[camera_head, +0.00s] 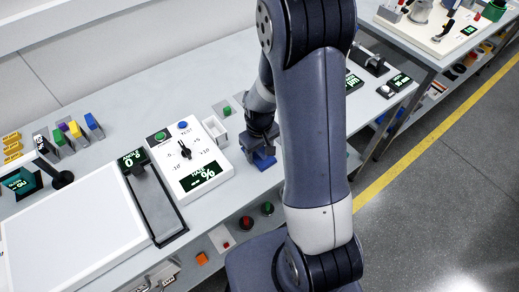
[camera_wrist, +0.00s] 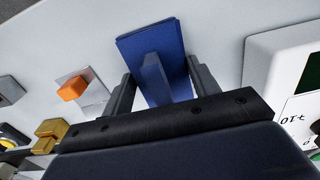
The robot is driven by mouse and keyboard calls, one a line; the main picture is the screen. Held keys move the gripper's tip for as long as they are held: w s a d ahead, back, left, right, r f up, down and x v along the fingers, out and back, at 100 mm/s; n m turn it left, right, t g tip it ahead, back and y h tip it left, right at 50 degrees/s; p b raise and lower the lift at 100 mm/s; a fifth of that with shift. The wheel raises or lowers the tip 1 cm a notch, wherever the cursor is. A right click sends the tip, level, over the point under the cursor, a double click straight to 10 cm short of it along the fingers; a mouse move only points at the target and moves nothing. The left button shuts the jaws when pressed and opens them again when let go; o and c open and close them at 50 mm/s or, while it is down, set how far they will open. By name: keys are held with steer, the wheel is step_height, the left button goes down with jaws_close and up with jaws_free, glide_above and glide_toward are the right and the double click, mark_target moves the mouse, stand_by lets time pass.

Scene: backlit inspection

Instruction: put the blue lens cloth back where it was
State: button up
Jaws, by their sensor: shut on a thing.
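The blue lens cloth (camera_wrist: 153,45) shows in the wrist view as a flat blue square with an upright blue ridge, between the two fingers of my gripper (camera_wrist: 161,82). My gripper is shut on it. In the head view, my gripper (camera_head: 262,148) is low over the grey bench (camera_head: 130,85), just right of the white dial box. The blue cloth (camera_head: 263,162) shows beneath its fingers. I cannot tell whether the cloth touches the bench. My arm hides part of the bench to the right.
The white dial box (camera_head: 178,150) with a green display stands close on the left. A small white open tray (camera_head: 213,129) is behind my gripper. A white light panel (camera_head: 75,240) fills the front left.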

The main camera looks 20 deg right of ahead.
steer(key=o, duration=0.9)
steer(key=shift+f, duration=0.1)
steer(key=shift+o, duration=0.2)
step_height(320, 180, up, 12)
steer(key=shift+r, duration=0.2)
